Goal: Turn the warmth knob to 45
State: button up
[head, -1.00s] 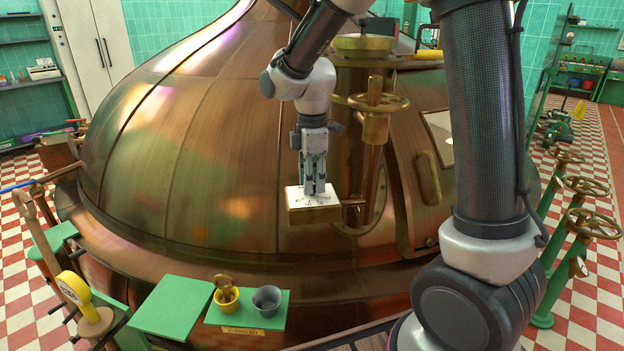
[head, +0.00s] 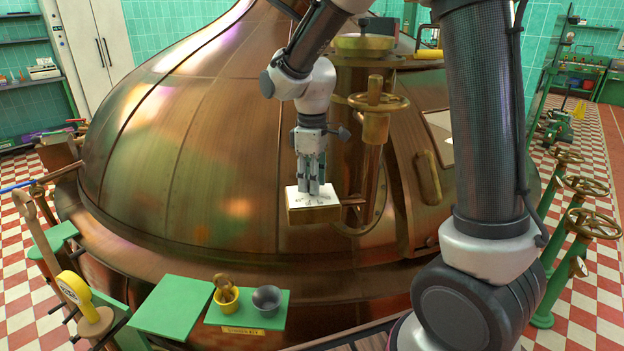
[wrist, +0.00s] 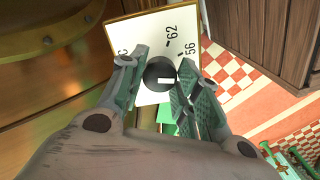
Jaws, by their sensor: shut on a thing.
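The warmth knob (wrist: 158,72) is a round black knob with a white mark on its top. In the head view the plate (head: 297,198) tops a brass box in front of the copper kettle (head: 200,150). My gripper (head: 314,190) points straight down onto it. In the wrist view my gripper's fingers (wrist: 160,82) are closed on both sides of the knob. The head view hides the knob behind the fingers.
A brass handwheel (head: 378,102) on a post stands close right of my gripper. A yellow pot (head: 227,302) and a grey pot (head: 267,299) sit on a green stand (head: 212,320) below. More valve wheels (head: 590,222) stand at the right.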

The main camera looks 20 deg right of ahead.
jog(key=m, duration=0.4)
jog(key=shift+m, duration=0.3)
jog(key=m, duration=0.4)
jog(key=shift+m, duration=0.3)
jog(key=o, duration=1)
notch_tip(320, 180, up, 12)
